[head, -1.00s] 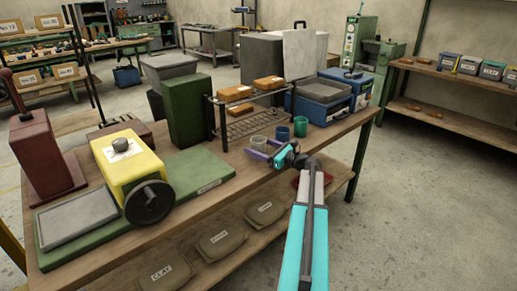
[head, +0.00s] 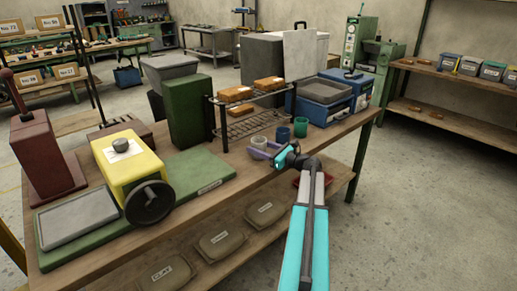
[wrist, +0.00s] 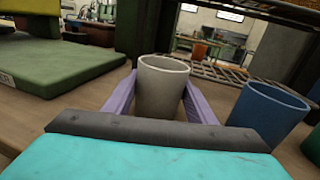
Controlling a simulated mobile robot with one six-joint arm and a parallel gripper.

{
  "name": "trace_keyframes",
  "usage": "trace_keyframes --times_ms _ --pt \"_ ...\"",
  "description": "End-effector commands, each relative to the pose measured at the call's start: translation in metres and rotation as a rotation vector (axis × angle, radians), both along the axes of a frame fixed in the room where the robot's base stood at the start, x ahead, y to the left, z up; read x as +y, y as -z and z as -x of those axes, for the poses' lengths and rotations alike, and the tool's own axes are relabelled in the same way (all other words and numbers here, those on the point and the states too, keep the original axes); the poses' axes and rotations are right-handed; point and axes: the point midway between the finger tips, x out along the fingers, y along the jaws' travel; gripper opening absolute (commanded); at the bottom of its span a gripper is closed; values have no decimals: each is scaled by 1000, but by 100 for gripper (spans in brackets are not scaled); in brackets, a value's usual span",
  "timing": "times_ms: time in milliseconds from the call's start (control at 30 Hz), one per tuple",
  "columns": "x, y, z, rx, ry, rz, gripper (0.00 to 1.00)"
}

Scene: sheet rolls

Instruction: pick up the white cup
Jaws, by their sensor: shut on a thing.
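The white cup (wrist: 162,88) looks greyish white and stands upright between the two purple fingers of my gripper in the wrist view. In the head view the white cup (head: 258,142) is near the front edge of the workbench. My gripper (head: 259,153) is shut on the cup, one finger on each side, and hides its lower part. In the wrist view my gripper (wrist: 160,100) reaches around the cup's sides. I cannot tell whether the cup's base touches the bench.
A blue cup (head: 283,134) stands close to the right of the white cup, with a green cup (head: 301,127) beyond it. A wire rack (head: 245,122) with orange-brown blocks stands behind. The yellow machine's green base (head: 205,172) is to the left.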

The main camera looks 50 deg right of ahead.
Motion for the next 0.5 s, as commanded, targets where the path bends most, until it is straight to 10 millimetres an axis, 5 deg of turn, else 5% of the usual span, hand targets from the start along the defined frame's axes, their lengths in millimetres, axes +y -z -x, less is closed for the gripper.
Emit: trace_keyframes --times_ms 500 --pt "-3 -36 7 0 3 1 27"
